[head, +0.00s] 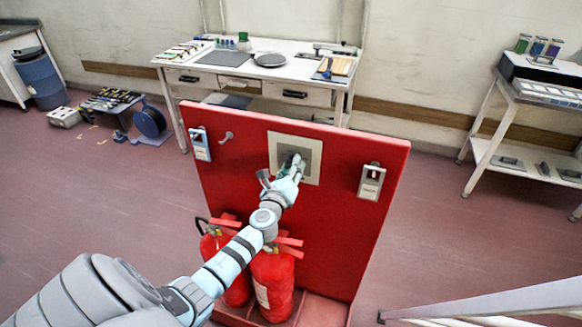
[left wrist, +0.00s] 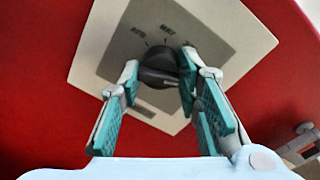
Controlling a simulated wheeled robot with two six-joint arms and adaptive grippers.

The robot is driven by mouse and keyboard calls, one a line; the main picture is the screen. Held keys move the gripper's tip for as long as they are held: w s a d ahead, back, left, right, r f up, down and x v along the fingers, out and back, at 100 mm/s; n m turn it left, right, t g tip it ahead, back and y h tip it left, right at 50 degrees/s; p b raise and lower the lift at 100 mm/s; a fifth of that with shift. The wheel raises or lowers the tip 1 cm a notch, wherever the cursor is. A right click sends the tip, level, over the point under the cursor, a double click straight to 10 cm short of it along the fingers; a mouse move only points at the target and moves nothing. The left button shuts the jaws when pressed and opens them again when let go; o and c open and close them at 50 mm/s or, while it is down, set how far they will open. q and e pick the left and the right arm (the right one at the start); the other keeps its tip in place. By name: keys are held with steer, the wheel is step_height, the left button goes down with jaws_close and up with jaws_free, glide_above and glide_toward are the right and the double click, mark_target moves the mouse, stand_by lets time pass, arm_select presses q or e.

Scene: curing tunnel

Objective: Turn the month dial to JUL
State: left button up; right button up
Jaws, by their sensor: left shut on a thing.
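A dark round dial knob (left wrist: 160,62) sits on a grey square panel inside a pale plate (left wrist: 232,38). The plate (head: 315,152) is on an upright red board. In the head view the gripper mostly hides the knob. My right gripper is not in view.
A workbench (head: 330,88) stands behind.

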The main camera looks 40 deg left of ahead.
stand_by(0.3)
arm_select(q)
steer(key=o, duration=1.1)
steer(key=shift+o, duration=0.2)
steer(key=v, duration=1.2)
steer(key=shift+r, duration=0.1)
